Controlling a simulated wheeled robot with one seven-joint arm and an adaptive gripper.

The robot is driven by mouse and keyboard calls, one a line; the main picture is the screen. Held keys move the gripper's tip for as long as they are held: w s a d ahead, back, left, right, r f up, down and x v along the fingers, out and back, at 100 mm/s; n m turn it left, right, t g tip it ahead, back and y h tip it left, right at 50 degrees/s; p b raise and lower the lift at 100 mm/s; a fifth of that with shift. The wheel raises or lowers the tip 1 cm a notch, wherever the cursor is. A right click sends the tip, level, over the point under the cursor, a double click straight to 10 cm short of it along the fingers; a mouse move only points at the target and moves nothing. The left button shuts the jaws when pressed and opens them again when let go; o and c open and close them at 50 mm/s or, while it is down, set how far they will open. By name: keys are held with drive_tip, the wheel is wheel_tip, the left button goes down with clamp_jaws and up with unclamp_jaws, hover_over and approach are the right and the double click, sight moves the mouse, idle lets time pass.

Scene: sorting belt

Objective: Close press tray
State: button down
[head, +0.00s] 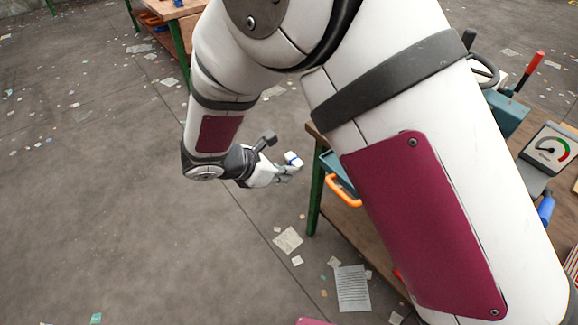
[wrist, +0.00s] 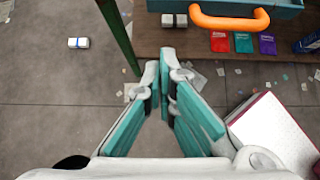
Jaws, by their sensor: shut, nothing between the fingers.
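The press tray (head: 334,166) is teal with an orange handle (head: 343,190). It sticks out past the bench's left edge in the head view, partly hidden behind my arm. In the wrist view the tray (wrist: 283,8) and its orange handle (wrist: 229,22) are at the top, beyond my fingertips. My gripper (head: 288,172) is left of the handle in the head view, apart from it. In the wrist view my gripper (wrist: 167,78) has its teal-padded fingers converging at the tips, with nothing between them. The press body (head: 505,112) is mostly hidden by my arm.
The wooden bench (head: 385,262) has a green leg (head: 316,198). A gauge (head: 550,148) and a red-handled lever (head: 529,72) stand at right. Red, teal and purple packets (wrist: 243,42) lie below the handle. The floor at left is open, with scattered paper.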

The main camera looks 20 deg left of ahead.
drive_tip(key=w+d+f, duration=0.5)
drive_tip(key=w, duration=0.2)
drive_tip(key=shift+w+d+f+p, duration=0.15)
drive_tip(key=shift+d+p, duration=0.2)
drive_tip(key=shift+p, duration=0.1)
drive_tip(key=w+d+b, duration=0.1)
drive_tip(key=w+d, duration=0.2)
drive_tip(key=w+d+b, duration=0.2)
drive_tip(key=w, duration=0.2)
drive_tip(key=w+d+b, duration=0.1)
drive_tip(key=w+d, duration=0.2)
drive_tip(key=w, duration=0.1)
drive_tip(key=shift+d+b, duration=0.3)
drive_tip(key=shift+b, duration=0.05)
